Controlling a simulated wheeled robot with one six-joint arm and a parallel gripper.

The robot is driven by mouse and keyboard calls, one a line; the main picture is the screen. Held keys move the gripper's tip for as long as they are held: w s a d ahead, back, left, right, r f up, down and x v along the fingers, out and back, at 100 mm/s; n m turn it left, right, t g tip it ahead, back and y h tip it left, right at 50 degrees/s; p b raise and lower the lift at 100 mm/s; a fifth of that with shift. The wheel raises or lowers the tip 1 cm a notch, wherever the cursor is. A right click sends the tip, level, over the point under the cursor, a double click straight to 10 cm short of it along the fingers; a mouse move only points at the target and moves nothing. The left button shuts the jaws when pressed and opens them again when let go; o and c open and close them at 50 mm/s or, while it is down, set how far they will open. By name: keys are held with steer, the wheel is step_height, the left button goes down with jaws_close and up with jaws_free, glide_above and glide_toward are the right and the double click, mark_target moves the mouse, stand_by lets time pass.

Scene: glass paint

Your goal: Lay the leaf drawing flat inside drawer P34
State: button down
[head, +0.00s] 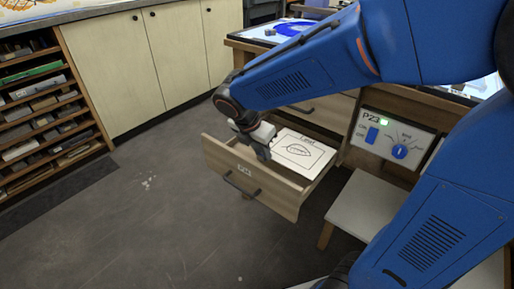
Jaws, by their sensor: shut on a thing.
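The leaf drawing (301,151) is a white sheet with a black leaf outline and a line of lettering at its top. It appears within the walls of the pulled-out wooden drawer (240,185), roughly level. I cannot tell whether it touches the drawer floor. The drawer's front has a dark bar handle and a small label, too small to read surely. My gripper (263,152) points down just behind the drawer front, shut on the drawing's near left edge. The fingertips and the gripped edge are mostly hidden.
A panel (391,138) marked like P23, with a switch and blue knob, stands right of the drawer. A white stool or shelf (365,205) is below it. A lit worktop (285,30) is behind. A rack (35,105) stands left. The floor in front is clear.

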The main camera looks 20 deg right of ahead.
glide_above(255, 155)
steer(key=s, duration=0.3)
step_height(255, 155, down, 3)
steer(key=shift+r, duration=0.15)
steer(key=shift+w+f, duration=0.6)
steer(key=shift+w, duration=0.15)
steer(key=shift+w+f, duration=0.55)
steer(key=shift+w, duration=0.2)
steer(key=shift+a, duration=0.1)
steer(key=c, duration=1.6)
jaws_free()
steer(key=shift+f, duration=0.1)
steer(key=v, duration=1.2)
